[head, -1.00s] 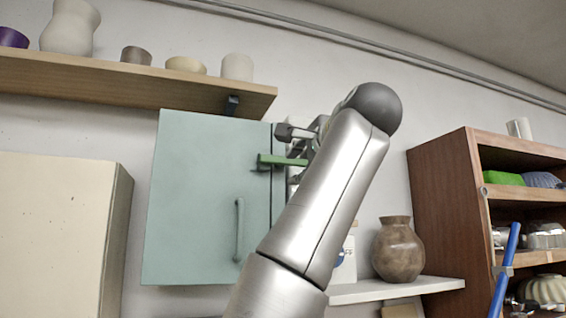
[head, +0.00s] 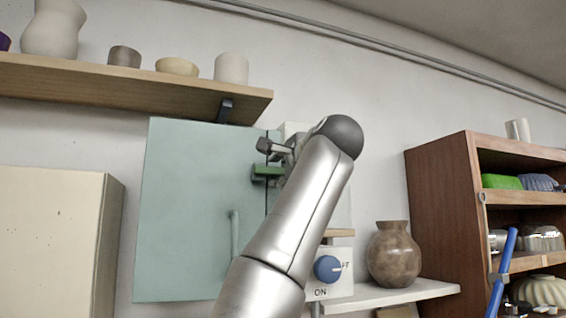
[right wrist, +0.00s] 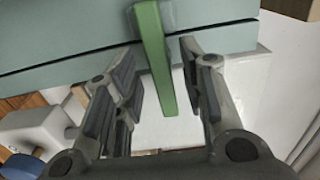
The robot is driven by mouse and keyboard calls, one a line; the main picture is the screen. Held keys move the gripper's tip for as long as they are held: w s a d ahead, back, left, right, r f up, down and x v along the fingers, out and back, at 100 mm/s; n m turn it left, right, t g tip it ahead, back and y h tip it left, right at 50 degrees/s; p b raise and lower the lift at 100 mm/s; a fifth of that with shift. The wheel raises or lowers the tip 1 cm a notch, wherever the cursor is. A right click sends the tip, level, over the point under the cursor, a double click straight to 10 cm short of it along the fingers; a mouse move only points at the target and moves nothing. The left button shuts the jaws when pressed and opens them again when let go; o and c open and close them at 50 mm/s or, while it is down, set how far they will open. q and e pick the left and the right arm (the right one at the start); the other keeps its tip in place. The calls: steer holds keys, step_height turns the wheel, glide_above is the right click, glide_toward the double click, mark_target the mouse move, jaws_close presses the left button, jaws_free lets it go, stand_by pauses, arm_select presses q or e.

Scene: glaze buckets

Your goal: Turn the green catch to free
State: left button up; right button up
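The green catch (head: 268,171) is on the upper right edge of a pale teal cabinet (head: 185,200). It lies across the seam between two teal panels. In the right wrist view the catch (right wrist: 152,50) is a long green bar reaching between my fingers. My right gripper (head: 272,158) is at the catch. In the right wrist view this gripper (right wrist: 160,78) is open, with a finger on each side of the bar and a visible gap at each. My arm hides part of the cabinet's right side. My left gripper is not in view.
A white box (head: 338,285) with a blue knob (head: 327,268) and the word ON stands right of my arm. A brown vase (head: 394,255) is on a white shelf (head: 385,294). A wooden shelf (head: 130,83) with pots hangs above the cabinet. A wooden bookcase (head: 437,220) stands right.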

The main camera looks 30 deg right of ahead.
steer(key=shift+w, duration=0.1)
jaws_close()
steer(key=shift+f+n, duration=0.1)
steer(key=shift+n, duration=0.2)
steer(key=n+b, duration=0.1)
steer(key=n, duration=0.1)
steer(key=shift+f+n, duration=0.1)
steer(key=shift+n, duration=0.3)
steer(key=n+b, duration=0.2)
steer(key=n, duration=0.3)
steer(key=n+b, duration=0.1)
steer(key=n, duration=0.4)
steer(key=shift+n+b, duration=0.45)
steer(key=shift+n, duration=1.75)
